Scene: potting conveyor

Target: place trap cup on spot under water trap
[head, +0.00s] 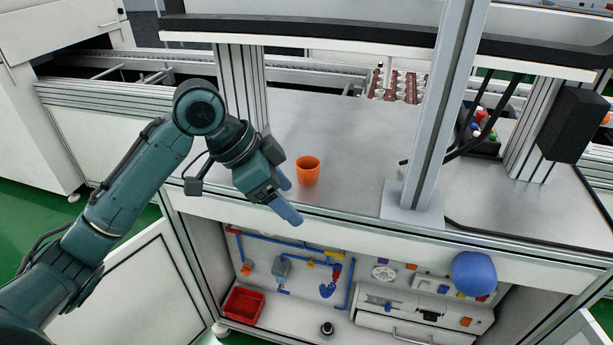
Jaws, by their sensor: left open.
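An orange cup (308,171) stands upright on the grey worktop. My left gripper (289,198) is open and empty, with its blue fingers just left of the cup and a little nearer the front edge. From this angle I cannot tell whether a finger touches the cup. Below the worktop, an open cabinet holds blue pipes with a blue fitting (327,289) that may be the water trap. The cabinet floor (290,318) shows beneath it; no marked spot is clear to me. My right gripper is not in view.
A red bin (243,305) and a small dark round object (327,328) are on the cabinet floor. A metal post (430,130) rises from the worktop right of the cup. A blue rounded object (474,273) shows at the cabinet's upper right. The worktop around the cup is clear.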

